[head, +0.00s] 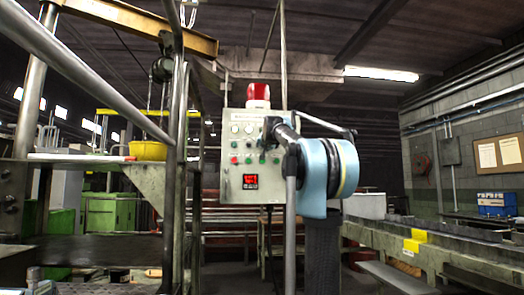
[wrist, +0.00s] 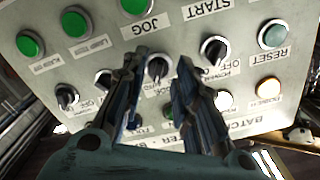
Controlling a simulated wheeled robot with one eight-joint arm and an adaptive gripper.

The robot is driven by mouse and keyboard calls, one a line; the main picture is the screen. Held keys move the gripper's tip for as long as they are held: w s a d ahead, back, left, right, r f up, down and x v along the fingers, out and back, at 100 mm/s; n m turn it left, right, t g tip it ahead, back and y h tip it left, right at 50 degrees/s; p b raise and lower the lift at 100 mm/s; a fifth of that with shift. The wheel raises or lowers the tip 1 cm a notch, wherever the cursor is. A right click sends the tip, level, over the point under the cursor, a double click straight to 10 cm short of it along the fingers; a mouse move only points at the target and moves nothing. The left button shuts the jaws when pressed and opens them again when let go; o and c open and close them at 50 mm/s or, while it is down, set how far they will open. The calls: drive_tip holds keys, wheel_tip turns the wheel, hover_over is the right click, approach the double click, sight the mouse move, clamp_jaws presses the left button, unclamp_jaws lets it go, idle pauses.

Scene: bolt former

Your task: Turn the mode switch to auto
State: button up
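The control panel, a pale box (head: 238,140), stands ahead in the head view with buttons, knobs and a red lit display. In the wrist view its face (wrist: 187,38) shows rotated, nearly upside down. Several black selector knobs sit in a row across it. One black knob (wrist: 158,68) lies between my two fingertips, with a gap on both sides. I cannot read its label, so I cannot tell if it is the mode switch. My gripper (wrist: 163,62) is open around that knob. In the head view my arm hides the panel's upper right, and the fingertips are hard to make out.
Green buttons (wrist: 75,22) and other knobs, including one by the POWER OFF label (wrist: 214,48), are close to the fingers. A red beacon (head: 258,92) tops the panel. Metal railings (head: 177,120) stand left; a conveyor-like bench (head: 440,255) stands right.

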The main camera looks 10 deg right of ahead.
drive_tip(key=s, duration=1)
drive_tip(key=shift+a, duration=0.15)
drive_tip(key=shift+s+f, duration=0.1)
drive_tip(key=shift+f, duration=0.05)
drive_tip(key=s+a+f+n+g, duration=0.1)
drive_tip(key=s+f+g, duration=0.3)
drive_tip(key=f, duration=0.8)
drive_tip(key=s+f+n+g+y, duration=0.1)
drive_tip(key=s+f+n, duration=0.1)
drive_tip(key=s+f, duration=0.75)
drive_tip(key=s+a+f+n+g, duration=0.1)
drive_tip(key=s+f+g, duration=0.15)
drive_tip(key=f, duration=1.25)
drive_tip(key=s+d+f+n+g, duration=0.1)
drive_tip(key=s+f+g, duration=0.3)
drive_tip(key=s+f, duration=1)
drive_tip(key=s+d+f+n+g+h, duration=0.1)
drive_tip(key=s+f+g, duration=0.3)
drive_tip(key=s+f, duration=1)
wheel_tip(320, 180, down, 8)
drive_tip(key=shift+s+d+r, duration=0.15)
drive_tip(key=shift+d+r, duration=0.1)
drive_tip(key=shift+d, duration=0.05)
